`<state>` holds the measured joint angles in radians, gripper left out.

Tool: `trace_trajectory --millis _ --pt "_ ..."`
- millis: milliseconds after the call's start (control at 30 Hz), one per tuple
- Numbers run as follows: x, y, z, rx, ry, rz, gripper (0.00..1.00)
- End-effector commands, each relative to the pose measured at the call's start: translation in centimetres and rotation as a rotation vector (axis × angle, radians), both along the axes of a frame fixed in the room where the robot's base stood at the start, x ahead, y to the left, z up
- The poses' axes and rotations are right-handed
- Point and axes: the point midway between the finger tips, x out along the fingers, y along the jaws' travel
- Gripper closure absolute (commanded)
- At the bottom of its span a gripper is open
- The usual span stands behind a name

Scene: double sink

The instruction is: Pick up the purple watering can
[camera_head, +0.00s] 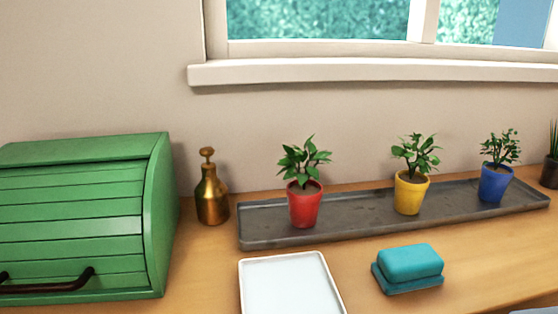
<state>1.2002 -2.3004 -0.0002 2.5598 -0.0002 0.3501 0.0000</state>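No purple watering can shows in the head view. My gripper and arm are out of the picture too. A brass bottle (211,190) with a narrow neck and round top stands upright on the wooden counter (210,270), between the green bread box and the dark tray.
A green bread box (75,215) with a dark handle fills the left. A long dark tray (350,215) holds red (304,206), yellow (410,194) and blue (494,184) potted plants. A white tray (288,285) and teal butter dish (408,267) lie in front.

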Motion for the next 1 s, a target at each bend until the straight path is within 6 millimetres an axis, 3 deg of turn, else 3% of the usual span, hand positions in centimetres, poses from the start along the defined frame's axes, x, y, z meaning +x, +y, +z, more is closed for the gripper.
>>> trace_trajectory --millis 433,1000 --pt "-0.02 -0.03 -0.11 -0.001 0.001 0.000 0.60" --pt "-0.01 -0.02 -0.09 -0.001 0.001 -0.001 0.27"
